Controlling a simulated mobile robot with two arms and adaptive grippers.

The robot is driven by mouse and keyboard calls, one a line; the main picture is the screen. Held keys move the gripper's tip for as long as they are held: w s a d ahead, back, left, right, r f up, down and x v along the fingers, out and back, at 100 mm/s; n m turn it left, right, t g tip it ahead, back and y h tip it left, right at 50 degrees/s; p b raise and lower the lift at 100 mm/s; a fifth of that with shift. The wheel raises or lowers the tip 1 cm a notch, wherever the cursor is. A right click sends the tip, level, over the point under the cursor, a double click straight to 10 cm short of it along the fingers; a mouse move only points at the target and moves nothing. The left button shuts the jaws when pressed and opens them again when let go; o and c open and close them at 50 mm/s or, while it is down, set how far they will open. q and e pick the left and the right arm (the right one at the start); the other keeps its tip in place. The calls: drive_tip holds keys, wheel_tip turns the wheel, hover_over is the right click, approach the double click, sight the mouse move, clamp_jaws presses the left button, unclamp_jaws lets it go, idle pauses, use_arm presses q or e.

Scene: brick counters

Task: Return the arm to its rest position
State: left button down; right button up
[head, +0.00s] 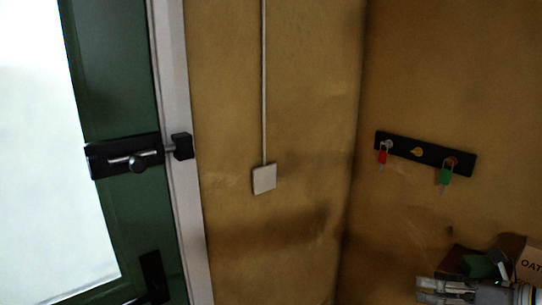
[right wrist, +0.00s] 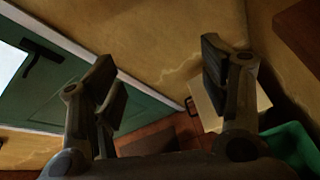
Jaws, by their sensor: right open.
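My right gripper (right wrist: 158,60) shows in the right wrist view with its two dark fingers spread wide apart and nothing between them. In the head view, part of my right gripper (head: 440,289) shows as a grey shape at the bottom right edge, below the key rack. My left gripper is in neither view.
A green door (head: 128,205) with a black bolt (head: 125,155) is at the left. A white switch (head: 264,179) is on the ochre wall. A black rack (head: 424,155) holds keys with red and green tags. A box marked OAT (head: 530,266) stands at the lower right.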

drive_tip(key=s+d+f+m+t+h, duration=0.1)
drive_tip(key=s+f+m+h, duration=0.45)
drive_tip(key=m, duration=0.75)
drive_tip(key=s+d+f+m+t+h, duration=0.1)
drive_tip(key=s+d+f+m+h, duration=0.15)
drive_tip(key=f+m+h, duration=0.65)
drive_tip(key=s+a+f+m+g+y, duration=0.3)
drive_tip(key=s+a+f+m+g, duration=0.1)
drive_tip(key=s+a+m, duration=0.45)
drive_tip(key=s+a+f+m+g+y, duration=0.3)
drive_tip(key=s+a+f+m+g, duration=0.15)
drive_tip(key=s+a+m, duration=0.35)
drive_tip(key=s+f+n+g, duration=0.1)
drive_tip(key=s+f, duration=0.1)
drive_tip(key=f, duration=1.2)
drive_tip(key=s+f+n, duration=0.1)
drive_tip(key=s+f, duration=0.1)
drive_tip(key=f, duration=1.3)
drive_tip(key=s+d+f+g, duration=0.1)
drive_tip(key=s+d+f, duration=0.1)
drive_tip(key=s+f, duration=1.1)
drive_tip(key=shift+s+f, duration=0.35)
drive_tip(key=shift+s, duration=0.9)
